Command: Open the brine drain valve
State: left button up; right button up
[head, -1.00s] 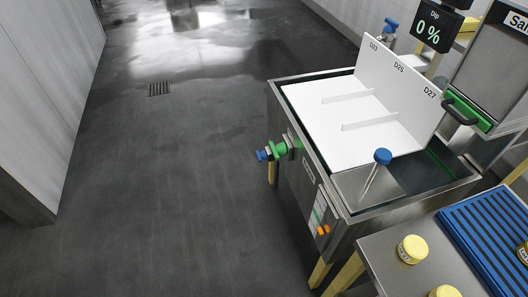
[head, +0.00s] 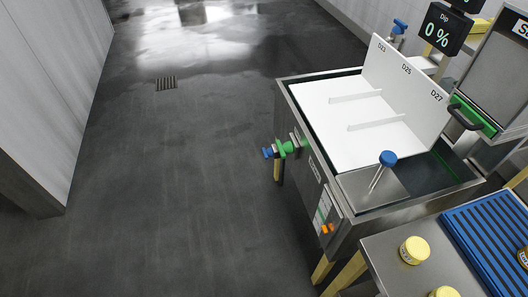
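The brine tank (head: 345,217) is a steel vat on legs at the right of the head view. The drain valve (head: 286,148) sticks out from its left side, with a green body and a blue end (head: 268,152). I cannot tell from here whether the valve is open or closed. Small orange parts (head: 327,228) sit lower on the same side, by a white label. Neither of my grippers is in the head view.
A white divided board (head: 350,112) covers part of the tank, and a blue-knobbed handle (head: 388,158) stands on a steel plate. A display (head: 443,29) reads "Dip 0 %". A side table holds yellow-lidded jars (head: 413,250) and a blue rack (head: 487,240). The floor left of the tank is clear, with a drain grate (head: 166,83).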

aim_at(268, 153)
jog(key=i+j+z, duration=0.1)
jog(key=z, duration=0.7)
jog(key=i+j+z, duration=0.25)
jog(key=j+z, duration=0.2)
jog(key=j, duration=0.2)
jog(key=i+j+z, duration=0.1)
jog(key=j+z, duration=0.15)
jog(key=j, duration=0.15)
jog(key=i+j+z, duration=0.1)
jog(key=j+z, duration=0.15)
jog(key=j, duration=0.1)
